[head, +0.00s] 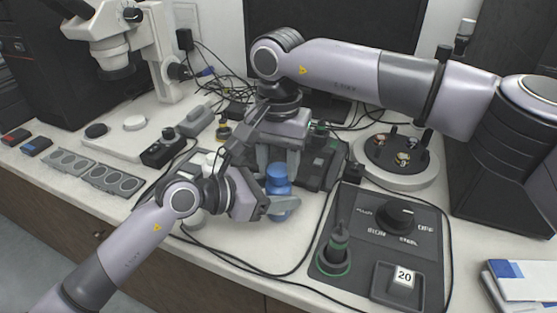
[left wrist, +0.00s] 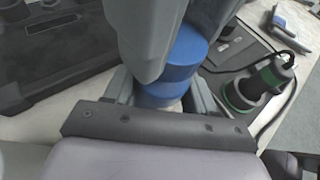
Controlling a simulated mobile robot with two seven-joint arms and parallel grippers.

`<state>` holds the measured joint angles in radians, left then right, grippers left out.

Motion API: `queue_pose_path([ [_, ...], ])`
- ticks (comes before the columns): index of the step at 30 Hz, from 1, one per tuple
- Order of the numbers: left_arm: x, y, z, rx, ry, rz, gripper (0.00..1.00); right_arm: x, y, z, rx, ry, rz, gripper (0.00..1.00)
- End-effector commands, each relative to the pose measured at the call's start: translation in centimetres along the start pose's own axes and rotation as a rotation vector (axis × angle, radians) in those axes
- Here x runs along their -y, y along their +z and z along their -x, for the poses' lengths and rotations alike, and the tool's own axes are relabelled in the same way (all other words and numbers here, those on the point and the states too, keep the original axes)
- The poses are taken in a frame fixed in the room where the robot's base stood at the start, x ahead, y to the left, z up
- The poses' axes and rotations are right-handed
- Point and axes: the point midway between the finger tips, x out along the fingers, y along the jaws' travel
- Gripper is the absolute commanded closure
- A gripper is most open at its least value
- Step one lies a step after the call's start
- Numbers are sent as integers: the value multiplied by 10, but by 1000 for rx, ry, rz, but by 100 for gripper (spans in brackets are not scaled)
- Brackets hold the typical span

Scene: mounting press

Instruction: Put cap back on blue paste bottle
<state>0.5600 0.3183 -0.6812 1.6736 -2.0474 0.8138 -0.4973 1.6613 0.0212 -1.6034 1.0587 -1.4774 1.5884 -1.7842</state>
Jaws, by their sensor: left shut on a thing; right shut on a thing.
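The blue paste bottle (head: 279,188) stands upright near the middle of the counter in the head view. My left gripper (head: 277,207) is shut on its lower body from the left. A blue cap (head: 277,171) is at the top of the bottle, between the fingers of my right gripper (head: 278,163), which comes down from above and is shut on it. In the left wrist view the blue cap (left wrist: 187,48) is above the blue bottle (left wrist: 163,92), partly hidden by a grey finger. I cannot tell whether the cap is seated.
A control panel with a black knob (head: 395,213) and a green-ringed black post (head: 337,250) lies to the right. A round holder (head: 425,180) stands behind it. A microscope (head: 120,40) is at the back left. Cables run across the counter beside the bottle.

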Motion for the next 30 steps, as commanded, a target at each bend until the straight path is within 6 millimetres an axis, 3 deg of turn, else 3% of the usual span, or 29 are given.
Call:
queue_pose_path([
  [17, 0, 0, 0, 1, 0, 0, 100, 0, 0, -9, 0, 0, -17, 84],
  [20, 0, 0, 0, 1, 0, 0, 100, 0, 0, -9, 0, 0, -96, 84],
  [30, 0, 0, 0, 1, 0, 0, 100, 0, 0, -9, 0, 0, -638, 84],
])
